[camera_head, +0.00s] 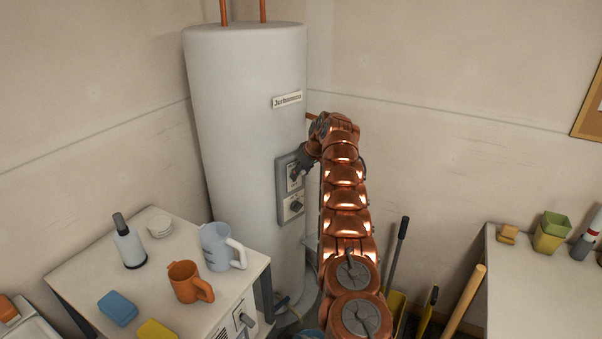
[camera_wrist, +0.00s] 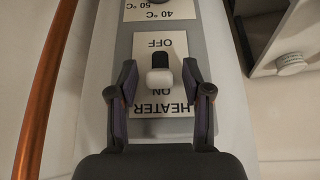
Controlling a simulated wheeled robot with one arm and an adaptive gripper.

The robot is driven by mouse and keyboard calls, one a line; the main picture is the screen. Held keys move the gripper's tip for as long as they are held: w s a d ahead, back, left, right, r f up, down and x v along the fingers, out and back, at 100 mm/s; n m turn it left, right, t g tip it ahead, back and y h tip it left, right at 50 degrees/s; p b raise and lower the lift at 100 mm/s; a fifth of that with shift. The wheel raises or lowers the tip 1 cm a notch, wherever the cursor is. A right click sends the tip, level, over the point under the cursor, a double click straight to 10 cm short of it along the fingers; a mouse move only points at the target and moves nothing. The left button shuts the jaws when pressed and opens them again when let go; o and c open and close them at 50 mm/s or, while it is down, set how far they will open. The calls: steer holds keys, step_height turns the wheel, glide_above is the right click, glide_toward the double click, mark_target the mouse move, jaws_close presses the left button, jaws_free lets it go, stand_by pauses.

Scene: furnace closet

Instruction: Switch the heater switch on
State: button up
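The heater switch (camera_wrist: 160,80) is a small toggle with a white tip and a dark part on a cream plate. The plate reads HEATER, ON and OFF, upside down in the wrist view. The white tip lies towards the ON word and partly covers it; the dark part shows on the OFF side. My gripper (camera_wrist: 158,78) is open, one finger on each side of the switch, with visible gaps. In the head view my gripper (camera_head: 304,160) is at the upper part of the grey control panel (camera_head: 282,193) on the water heater (camera_head: 240,120), hiding most of the switch.
A temperature dial (camera_head: 297,206) sits below the switch plate. A copper pipe (camera_wrist: 43,90) runs beside the panel in the wrist view. A cabinet with an orange mug (camera_head: 185,282) and a pale jug (camera_head: 216,248) stands left; long-handled tools (camera_head: 398,255) stand right of my arm.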

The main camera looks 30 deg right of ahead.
steer(key=shift+s+r, duration=0.1)
steer(key=shift+r, duration=0.05)
steer(key=v, duration=1.1)
steer(key=shift+s+r, duration=0.15)
steer(key=shift+r, duration=0.1)
stand_by(0.4)
